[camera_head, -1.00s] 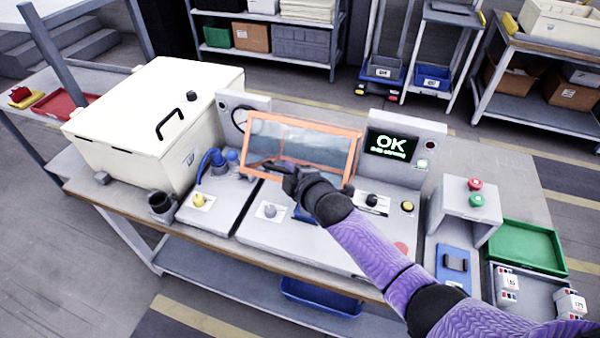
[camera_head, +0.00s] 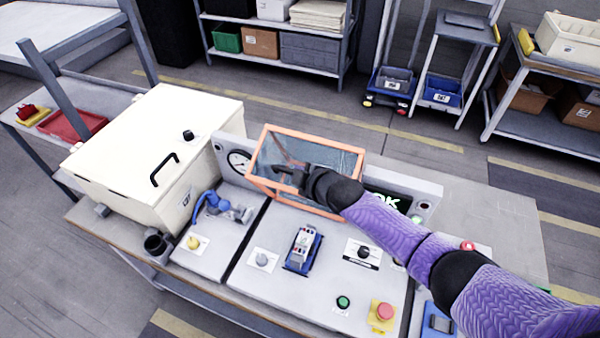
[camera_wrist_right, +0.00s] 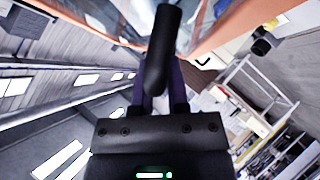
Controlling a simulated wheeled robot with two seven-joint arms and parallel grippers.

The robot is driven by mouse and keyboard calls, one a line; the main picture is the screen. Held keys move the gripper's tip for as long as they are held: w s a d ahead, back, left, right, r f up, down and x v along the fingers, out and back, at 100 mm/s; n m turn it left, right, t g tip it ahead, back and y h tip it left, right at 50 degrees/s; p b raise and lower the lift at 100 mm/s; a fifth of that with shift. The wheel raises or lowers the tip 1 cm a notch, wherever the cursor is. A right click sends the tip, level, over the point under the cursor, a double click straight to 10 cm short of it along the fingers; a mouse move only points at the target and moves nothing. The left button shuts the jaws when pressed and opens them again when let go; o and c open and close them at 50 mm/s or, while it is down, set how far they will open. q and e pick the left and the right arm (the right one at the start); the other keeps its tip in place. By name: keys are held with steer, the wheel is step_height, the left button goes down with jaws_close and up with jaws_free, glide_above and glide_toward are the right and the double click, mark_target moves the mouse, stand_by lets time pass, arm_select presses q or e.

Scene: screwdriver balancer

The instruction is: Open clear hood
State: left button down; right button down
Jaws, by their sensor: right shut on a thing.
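The clear hood (camera_head: 312,153) has an orange frame and stands raised and tilted at the back of the grey test station, left of the screen. My right gripper (camera_head: 286,174) is at the hood's handle side, shut on the hood's black handle (camera_wrist_right: 163,45), which fills the wrist view between the fingers. The gripper and purple forearm hide part of the hood's lower right side. In front of the hood, a small white device in a blue holder (camera_head: 301,250) lies uncovered on the station top. My left gripper is not in view.
A cream box with a black handle (camera_head: 150,150) stands left of the hood, with a pressure gauge (camera_head: 239,161) between. A screen (camera_head: 385,201) is partly behind my arm. A red button (camera_head: 385,311) and green button (camera_head: 343,302) sit at the front.

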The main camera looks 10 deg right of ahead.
steer(key=c, duration=0.6)
jaws_free()
steer(key=shift+s+d+r, duration=0.1)
steer(key=shift+s+r, duration=0.1)
steer(key=shift+s, duration=0.05)
steer(key=p+v, duration=0.3)
steer(key=v, duration=0.6)
steer(key=shift+s, duration=0.1)
